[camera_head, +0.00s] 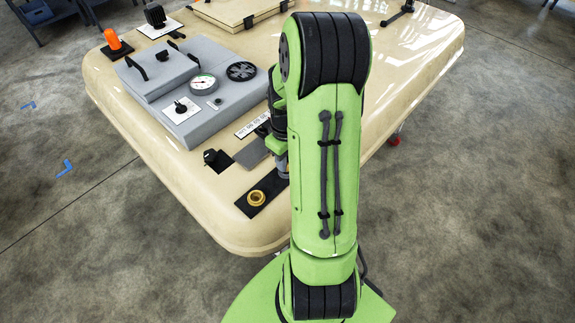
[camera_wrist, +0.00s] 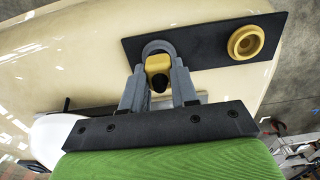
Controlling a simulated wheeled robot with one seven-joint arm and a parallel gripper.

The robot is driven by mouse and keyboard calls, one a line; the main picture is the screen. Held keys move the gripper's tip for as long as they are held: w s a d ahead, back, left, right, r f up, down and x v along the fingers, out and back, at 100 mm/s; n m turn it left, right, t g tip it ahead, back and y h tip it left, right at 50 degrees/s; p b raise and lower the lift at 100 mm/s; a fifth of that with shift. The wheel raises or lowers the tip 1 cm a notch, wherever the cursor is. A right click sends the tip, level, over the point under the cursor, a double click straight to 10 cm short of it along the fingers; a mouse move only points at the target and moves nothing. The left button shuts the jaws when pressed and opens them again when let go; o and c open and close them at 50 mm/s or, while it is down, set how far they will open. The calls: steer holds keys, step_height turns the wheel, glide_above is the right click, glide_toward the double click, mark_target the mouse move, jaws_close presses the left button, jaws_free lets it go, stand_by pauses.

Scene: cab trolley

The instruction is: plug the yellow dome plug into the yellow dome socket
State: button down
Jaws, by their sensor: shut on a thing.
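The yellow dome plug (camera_wrist: 158,62) is between the two grey fingers of my gripper (camera_wrist: 159,73), which is shut on it. A grey round shape shows around the plug's far end, over one end of a black plate; I cannot tell whether the plug touches the plate. The yellow dome socket (camera_wrist: 246,42) is a round yellow ring on the other end of that plate, apart from the plug and to its right. In the head view the socket (camera_head: 257,197) is clear, while my arm hides the plug and most of my gripper (camera_head: 283,167).
The black plate (camera_head: 273,185) lies near the front corner of the cream trolley top (camera_head: 225,225). A black knob (camera_head: 211,156) stands left of it. A grey panel (camera_head: 222,100) with a gauge and handles lies behind. An orange-topped thing (camera_head: 113,40) is at the far left.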

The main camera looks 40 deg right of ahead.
steer(key=shift+r+p, duration=1.6)
steer(key=shift+r, duration=0.6)
